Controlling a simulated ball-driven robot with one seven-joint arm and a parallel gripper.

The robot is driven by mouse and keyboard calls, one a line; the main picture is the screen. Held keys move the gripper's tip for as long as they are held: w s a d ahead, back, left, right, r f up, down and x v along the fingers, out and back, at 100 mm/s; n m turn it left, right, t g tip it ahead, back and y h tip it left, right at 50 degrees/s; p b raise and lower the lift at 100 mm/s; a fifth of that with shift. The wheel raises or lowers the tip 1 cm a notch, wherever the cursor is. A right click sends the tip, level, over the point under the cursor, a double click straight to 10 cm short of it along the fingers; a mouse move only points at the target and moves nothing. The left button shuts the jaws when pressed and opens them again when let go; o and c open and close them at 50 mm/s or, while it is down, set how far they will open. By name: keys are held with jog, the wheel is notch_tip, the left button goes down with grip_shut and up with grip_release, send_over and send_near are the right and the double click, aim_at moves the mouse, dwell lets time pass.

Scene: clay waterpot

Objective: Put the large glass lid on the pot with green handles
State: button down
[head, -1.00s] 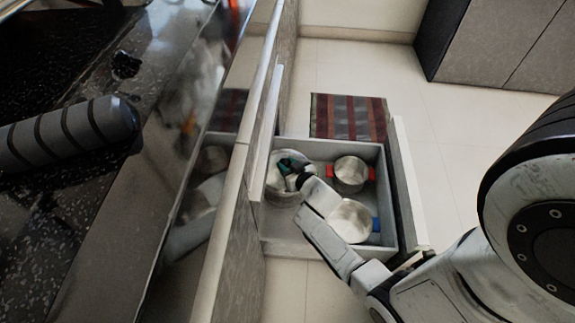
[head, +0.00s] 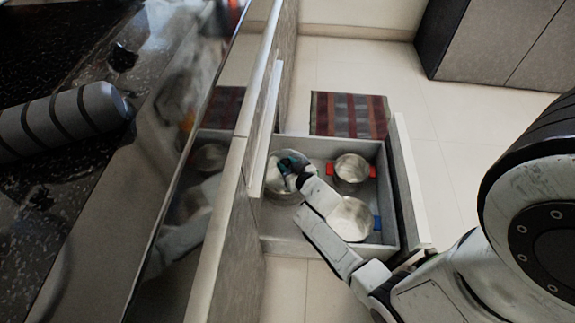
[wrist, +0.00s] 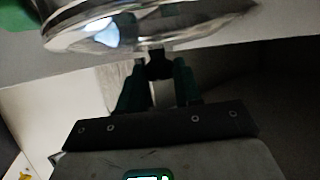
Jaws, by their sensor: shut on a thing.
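The large glass lid (wrist: 150,28) fills the top of the wrist view, clear with a shiny rim. My gripper (wrist: 158,68) is shut on it just below; its exact hold on the knob is dark. In the head view, my gripper (head: 291,168) is in the left part of the open drawer, over a round metal pot (head: 287,190). Its handles are mostly hidden by my gripper. A green patch (wrist: 14,14) in the wrist view's top-left corner looks like a handle. The lid looks close over the pot, but I cannot tell whether it is seated.
In the open drawer (head: 282,247) are a pot with red handles (head: 351,169) and a pot with blue handles (head: 349,219), right of my gripper. The drawer front (head: 409,185) stands to the right. A dark counter (head: 70,225) runs along the left. A striped rug (head: 348,115) lies behind.

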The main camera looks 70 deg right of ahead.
jog(key=shift+f, duration=0.1)
dwell(0.6)
jog(key=c, duration=0.7)
grip_release()
jog(key=p+v, duration=0.3)
jog(key=v, duration=0.7)
jog(key=shift+s+a+p, duration=0.2)
jog(key=shift+s+p, duration=0.1)
jog(key=shift+p, duration=0.05)
